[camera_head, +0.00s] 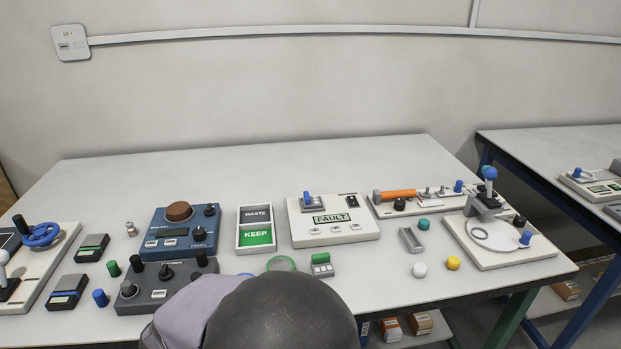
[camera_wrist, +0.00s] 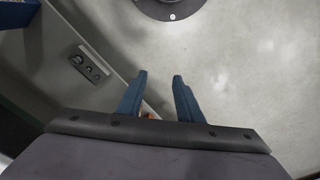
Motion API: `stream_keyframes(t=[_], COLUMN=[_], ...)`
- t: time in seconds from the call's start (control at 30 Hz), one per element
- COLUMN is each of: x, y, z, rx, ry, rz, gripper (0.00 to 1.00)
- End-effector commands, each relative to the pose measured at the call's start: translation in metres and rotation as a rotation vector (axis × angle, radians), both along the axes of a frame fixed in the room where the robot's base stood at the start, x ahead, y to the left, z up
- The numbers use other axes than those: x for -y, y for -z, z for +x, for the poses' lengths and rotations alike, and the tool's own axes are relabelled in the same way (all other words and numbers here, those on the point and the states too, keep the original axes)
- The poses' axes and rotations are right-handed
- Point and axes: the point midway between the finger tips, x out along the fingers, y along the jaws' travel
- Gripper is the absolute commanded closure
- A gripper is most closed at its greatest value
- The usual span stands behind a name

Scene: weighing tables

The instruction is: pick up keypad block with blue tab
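A small grey block with a blue tab (camera_head: 309,202) sits on the upper left of the white FAULT panel (camera_head: 360,233) in the head view. It looks like the keypad block, but its keys are too small to make out. A similar block with a green tab and pale keys (camera_head: 322,265) lies in front of the panel. My gripper (camera_wrist: 160,77) shows in the wrist view, its two blue fingers apart with nothing held between them. In the head view my arm covers the bottom middle and the fingers do not show. The blue-tab block is not recognisable in the wrist view.
The table's back strip is clear.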

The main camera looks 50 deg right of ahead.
Motion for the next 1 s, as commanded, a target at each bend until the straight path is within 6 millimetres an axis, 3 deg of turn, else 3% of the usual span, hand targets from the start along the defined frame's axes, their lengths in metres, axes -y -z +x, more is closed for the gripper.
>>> stream_keyframes(t=[0.03, 0.47, 0.73, 0.87, 1.0], x=[0.0, 0.006, 0.027, 0.055, 0.121], y=[-0.03, -0.147, -0.211, -0.241, -0.262], z=[0.003, 0.031, 0.061, 0.085, 0.118], rx=[0.008, 0.085, 0.136, 0.166, 0.202], ry=[0.0, 0.019, 0.077, 0.14, 0.274], rz=[0.0, 0.0, -0.002, -0.009, -0.024], gripper=[0.67, 0.67, 0.67, 0.67, 0.67])
